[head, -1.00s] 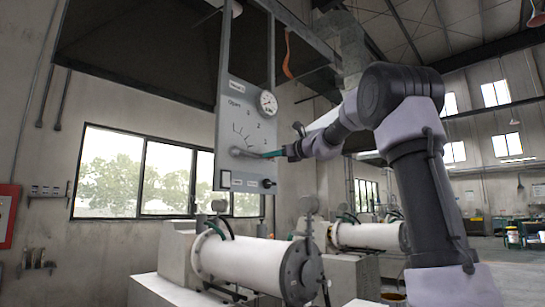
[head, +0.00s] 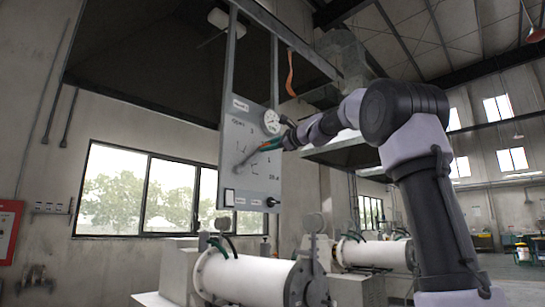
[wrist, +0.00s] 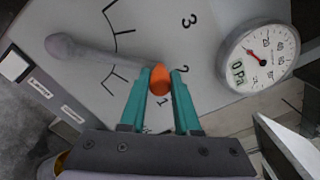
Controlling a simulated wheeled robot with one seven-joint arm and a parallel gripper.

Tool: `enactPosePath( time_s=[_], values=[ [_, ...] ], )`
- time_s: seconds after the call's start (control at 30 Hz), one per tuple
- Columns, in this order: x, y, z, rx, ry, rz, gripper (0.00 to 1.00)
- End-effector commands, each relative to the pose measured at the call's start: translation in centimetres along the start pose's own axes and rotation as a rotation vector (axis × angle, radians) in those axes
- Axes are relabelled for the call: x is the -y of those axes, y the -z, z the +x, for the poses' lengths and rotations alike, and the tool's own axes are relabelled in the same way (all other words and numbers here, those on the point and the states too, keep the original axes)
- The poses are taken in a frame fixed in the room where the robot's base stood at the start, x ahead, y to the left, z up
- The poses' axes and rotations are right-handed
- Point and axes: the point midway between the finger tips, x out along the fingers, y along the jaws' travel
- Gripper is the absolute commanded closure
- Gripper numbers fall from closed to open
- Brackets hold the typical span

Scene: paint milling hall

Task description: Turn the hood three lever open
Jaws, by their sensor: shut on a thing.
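The lever (head: 250,155) is a grey arm on the grey panel (head: 232,182), slanting up and right from its pivot. In the wrist view, the grey lever (wrist: 100,56) ends in an orange knob (wrist: 160,79). My gripper (head: 277,142) has teal fingers and is shut on that knob; the fingers (wrist: 160,72) lie on both sides of it. In the head view the fingers hide the knob. Scale marks and figures surround the pivot. The "Open" label (head: 238,122) is at the panel's upper left, above the lever.
A round dial gauge (head: 271,121) sits on the panel close to my gripper; it also shows in the wrist view (wrist: 258,62). A white mill cylinder (head: 248,277) lies below. An orange strap (head: 290,73) hangs above.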

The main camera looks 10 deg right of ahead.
Motion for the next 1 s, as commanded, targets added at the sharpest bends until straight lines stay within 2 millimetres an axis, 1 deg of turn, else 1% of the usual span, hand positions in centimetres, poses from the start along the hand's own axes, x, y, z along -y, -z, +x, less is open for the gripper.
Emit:
enactPosePath(
  time_s=[0.03,0.27,0.6,0.8,1.0],
  values=[
    [0.2,-0.8,-0.1,0.003,0.002,-0.044,1.0],
    [0.1,-3.9,-0.1,0.005,0.002,-0.262,1.0],
    [-1.0,-7.9,-0.1,0.007,0.002,-0.559,1.0],
    [-1.8,-9.4,-0.1,0.008,0.002,-0.685,1.0],
    [-2.4,-10.3,-0.1,0.007,0.002,-0.765,1.0]
  ],
)
